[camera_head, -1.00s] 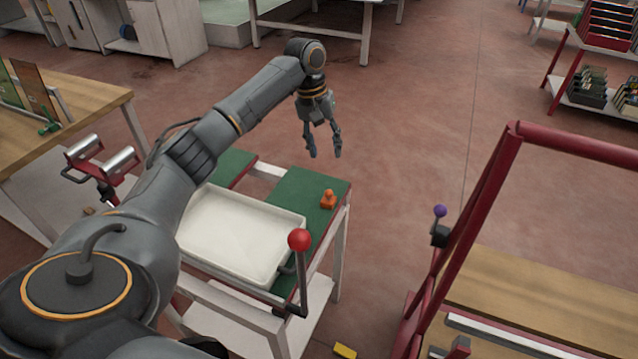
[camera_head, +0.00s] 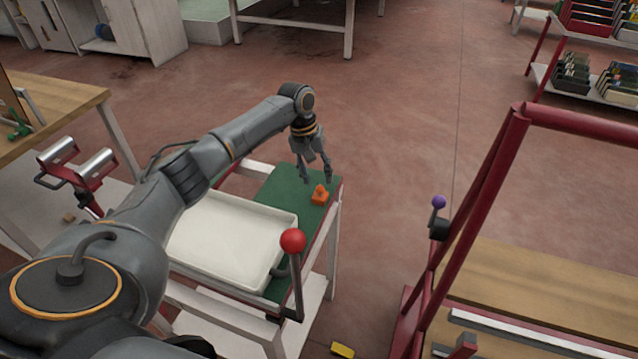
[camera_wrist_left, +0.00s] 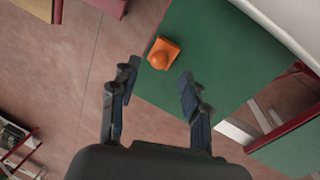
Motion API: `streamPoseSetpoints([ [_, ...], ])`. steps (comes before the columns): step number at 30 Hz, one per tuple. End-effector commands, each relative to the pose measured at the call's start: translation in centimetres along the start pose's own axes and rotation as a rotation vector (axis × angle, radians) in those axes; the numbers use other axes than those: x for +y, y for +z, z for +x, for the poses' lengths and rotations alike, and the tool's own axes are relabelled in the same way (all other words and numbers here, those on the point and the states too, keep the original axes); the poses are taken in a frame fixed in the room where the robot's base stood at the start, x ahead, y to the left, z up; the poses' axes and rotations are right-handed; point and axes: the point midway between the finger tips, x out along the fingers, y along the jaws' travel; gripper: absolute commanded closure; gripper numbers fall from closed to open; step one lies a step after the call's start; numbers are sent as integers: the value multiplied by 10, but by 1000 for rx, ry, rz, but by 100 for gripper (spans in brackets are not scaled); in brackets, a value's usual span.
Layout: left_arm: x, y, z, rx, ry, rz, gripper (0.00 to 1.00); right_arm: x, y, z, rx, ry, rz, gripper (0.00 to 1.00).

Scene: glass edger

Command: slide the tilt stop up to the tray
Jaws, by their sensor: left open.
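The tilt stop is likely the small orange block with a rounded knob (camera_head: 319,195). It stands on the green table top, near the right edge. It also shows in the left wrist view (camera_wrist_left: 162,54), ahead of the fingertips and between their lines. The white tray (camera_head: 222,232) lies on the same table, to the left of and nearer than the orange block. My left gripper (camera_head: 317,180) is open and empty, just above and behind the orange block; its fingers also show in the left wrist view (camera_wrist_left: 157,80). I cannot see my right gripper.
A lever with a red ball (camera_head: 293,241) rises at the table's near right corner. A red frame (camera_head: 470,225) with a purple-knobbed lever (camera_head: 438,202) stands to the right. A roller stand (camera_head: 78,165) is at left.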

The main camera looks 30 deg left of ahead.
Motion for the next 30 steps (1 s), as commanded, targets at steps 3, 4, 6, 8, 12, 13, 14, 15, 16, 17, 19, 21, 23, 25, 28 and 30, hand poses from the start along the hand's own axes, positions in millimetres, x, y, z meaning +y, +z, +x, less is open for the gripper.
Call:
streamPoseSetpoints([
  [3,1,1,20,-1,0,1,54,0,0,-2,0,0,0,100],
  [4,1,1,24,-2,0,1,54,0,0,-2,0,0,0,100],
  [6,0,0,31,-1,0,0,54,0,-1,-2,1,0,0,100],
  [8,0,0,35,0,0,0,54,0,-1,-2,1,-1,-1,100],
  [12,0,0,40,1,1,0,54,0,-1,-3,1,-1,-1,100],
  [13,0,0,41,1,1,1,54,-1,-1,-3,1,-1,-1,100],
  [14,0,0,41,1,1,1,54,-1,-1,-3,1,-1,-1,100],
  [15,0,0,41,1,1,1,54,-1,-1,-3,2,-1,-1,100],
  [16,0,0,41,1,1,1,54,-1,-1,-2,2,-1,-1,100],
  [17,0,0,41,1,1,1,54,-1,-2,-2,2,-2,-1,100],
  [19,0,0,41,1,0,1,54,-2,-2,-2,3,-2,-1,100],
  [21,0,0,41,1,0,1,68,-2,-2,-2,3,-3,-1,100],
  [23,0,0,41,1,0,1,80,-3,-3,-2,4,-4,-1,100],
  [25,0,0,40,1,0,1,95,-3,-3,-2,4,-4,-1,100],
  [28,0,0,40,1,0,1,100,-3,-3,-2,4,-4,-1,100],
  [30,0,0,40,1,0,1,100,-3,-3,-2,4,-4,-1,100],
])
